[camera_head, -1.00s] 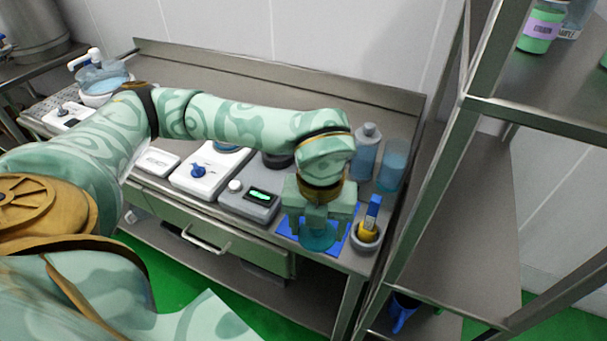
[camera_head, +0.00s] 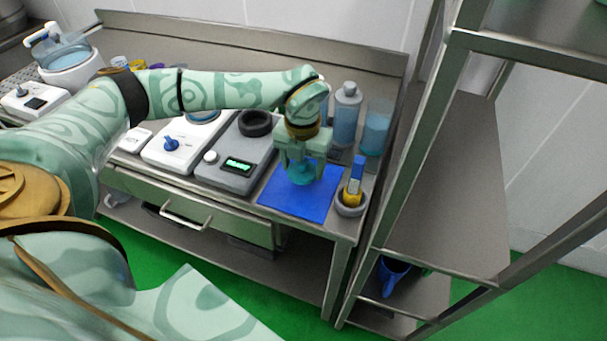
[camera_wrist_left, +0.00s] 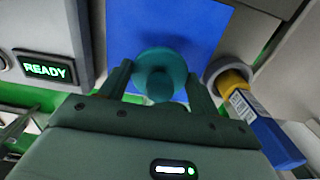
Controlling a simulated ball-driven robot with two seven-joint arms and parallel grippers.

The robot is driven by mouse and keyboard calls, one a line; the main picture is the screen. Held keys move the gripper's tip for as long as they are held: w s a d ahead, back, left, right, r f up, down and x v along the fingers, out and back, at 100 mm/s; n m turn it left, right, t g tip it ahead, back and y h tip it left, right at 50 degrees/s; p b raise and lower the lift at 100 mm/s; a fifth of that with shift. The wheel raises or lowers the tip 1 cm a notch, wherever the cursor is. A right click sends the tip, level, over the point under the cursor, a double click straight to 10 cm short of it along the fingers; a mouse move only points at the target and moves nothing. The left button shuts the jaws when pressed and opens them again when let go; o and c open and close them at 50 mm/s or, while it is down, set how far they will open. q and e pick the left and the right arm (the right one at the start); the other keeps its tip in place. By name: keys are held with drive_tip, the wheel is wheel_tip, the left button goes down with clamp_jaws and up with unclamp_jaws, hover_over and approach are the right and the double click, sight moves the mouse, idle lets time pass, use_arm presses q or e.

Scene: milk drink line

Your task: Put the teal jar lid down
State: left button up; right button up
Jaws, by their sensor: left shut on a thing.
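The teal jar lid (camera_head: 302,172) is round with a knob and is held between the fingers of my left gripper (camera_head: 300,174). In the left wrist view the lid (camera_wrist_left: 160,65) sits between the two fingertips (camera_wrist_left: 160,82), over a blue mat (camera_wrist_left: 205,25). The blue mat (camera_head: 290,203) lies flat on the steel bench below the lid. I cannot tell whether the lid touches the mat. My right gripper is not in view.
A grey device reading READY (camera_head: 238,165) stands left of the mat. A small grey bowl (camera_head: 351,208) with a yellow and blue item is close on the right. A bottle (camera_head: 346,115) and a blue translucent beaker (camera_head: 375,133) stand behind. A steel rack (camera_head: 425,110) rises at right.

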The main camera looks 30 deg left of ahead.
sight(303, 174)
use_arm(q)
drive_tip(key=f, duration=0.2)
drive_tip(key=f+b, duration=0.1)
drive_tip(key=f, duration=0.1)
drive_tip(key=shift+w+a, duration=0.15)
drive_tip(key=shift+w, duration=0.05)
drive_tip(key=shift+r, duration=0.1)
drive_tip(key=o, duration=1.1)
